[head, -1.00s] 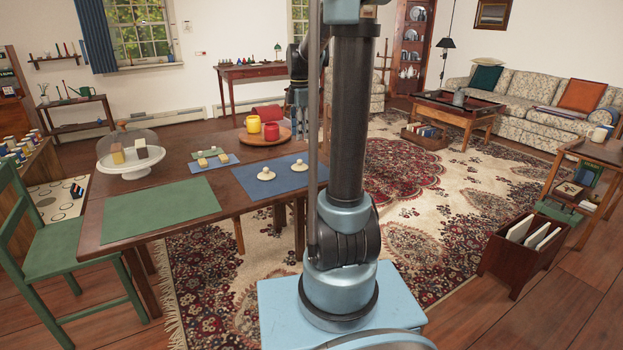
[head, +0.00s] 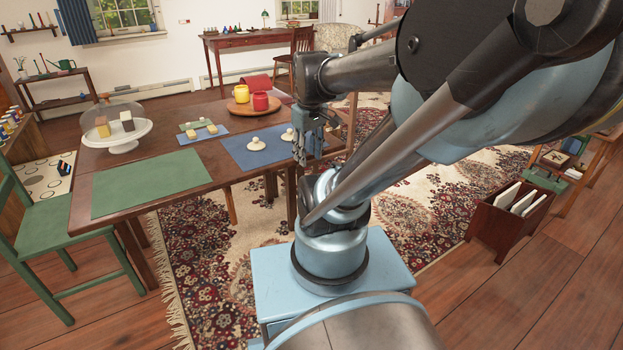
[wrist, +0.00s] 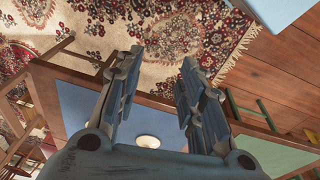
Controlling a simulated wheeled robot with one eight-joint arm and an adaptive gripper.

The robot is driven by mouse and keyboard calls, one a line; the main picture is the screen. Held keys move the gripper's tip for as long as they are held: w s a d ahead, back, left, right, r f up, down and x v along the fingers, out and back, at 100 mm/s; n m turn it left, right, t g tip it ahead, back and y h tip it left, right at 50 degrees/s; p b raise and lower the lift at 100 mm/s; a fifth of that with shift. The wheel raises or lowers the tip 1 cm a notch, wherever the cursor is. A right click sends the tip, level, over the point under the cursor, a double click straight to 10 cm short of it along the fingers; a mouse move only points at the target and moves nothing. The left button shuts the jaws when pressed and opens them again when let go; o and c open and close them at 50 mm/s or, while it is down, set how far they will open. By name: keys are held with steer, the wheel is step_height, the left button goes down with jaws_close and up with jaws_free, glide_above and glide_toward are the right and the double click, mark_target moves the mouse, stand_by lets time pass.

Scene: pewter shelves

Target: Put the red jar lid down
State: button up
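Two cream knobbed lids, a left one (head: 256,145) and a right one (head: 288,134), rest on the blue mat (head: 235,150). My gripper (head: 308,155) hangs at the mat's right end, close to the right lid in the picture. In the wrist view my gripper (wrist: 159,60) is open, with nothing between its fingers. One pale lid (wrist: 148,141) lies apart below them on the mat (wrist: 80,115).
A green mat (head: 150,180) covers the table's near left. A glass-domed cake stand (head: 118,135) stands behind it. A small blue mat (head: 203,133) with blocks lies mid-table. A green chair (head: 55,235) is at left. A file box (head: 510,220) stands on the floor at right.

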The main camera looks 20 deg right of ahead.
steer(key=s+f+m, duration=0.4)
steer(key=s+f, duration=0.1)
steer(key=shift+s+f, duration=0.35)
steer(key=shift+a, duration=0.1)
stand_by(1.0)
